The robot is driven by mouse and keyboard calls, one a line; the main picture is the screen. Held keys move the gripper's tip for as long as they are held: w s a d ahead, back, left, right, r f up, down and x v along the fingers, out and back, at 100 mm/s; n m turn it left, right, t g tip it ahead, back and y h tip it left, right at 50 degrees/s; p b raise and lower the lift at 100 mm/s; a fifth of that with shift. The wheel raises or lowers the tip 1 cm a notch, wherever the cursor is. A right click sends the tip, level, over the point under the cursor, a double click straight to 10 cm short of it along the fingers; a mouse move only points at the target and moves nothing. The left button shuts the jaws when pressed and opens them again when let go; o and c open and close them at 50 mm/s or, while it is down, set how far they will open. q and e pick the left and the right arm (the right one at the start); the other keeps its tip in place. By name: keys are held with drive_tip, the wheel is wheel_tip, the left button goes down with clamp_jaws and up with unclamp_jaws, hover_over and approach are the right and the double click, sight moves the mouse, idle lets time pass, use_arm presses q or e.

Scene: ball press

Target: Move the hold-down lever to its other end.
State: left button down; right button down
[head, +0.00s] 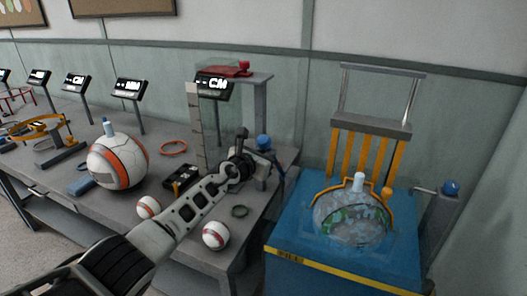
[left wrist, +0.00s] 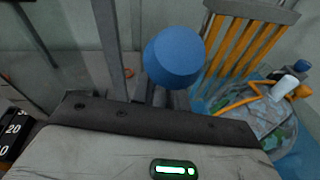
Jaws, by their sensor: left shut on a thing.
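A second lever with a blue knob (head: 450,188) sticks out at the right side of the blue press table (head: 290,244). The frames do not label either one as the hold-down lever. My right gripper is not in view.
A gap separates bench and press.

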use_arm(q)
drive_tip(key=shift+w+d+r, duration=0.1)
drive_tip(key=shift+w+r, duration=0.2)
drive_tip(key=shift+r, duration=0.1)
drive_tip(key=c, duration=1.4)
unclamp_jaws()
drive_tip(key=shift+o, duration=0.2)
drive_tip(key=shift+p, duration=0.3)
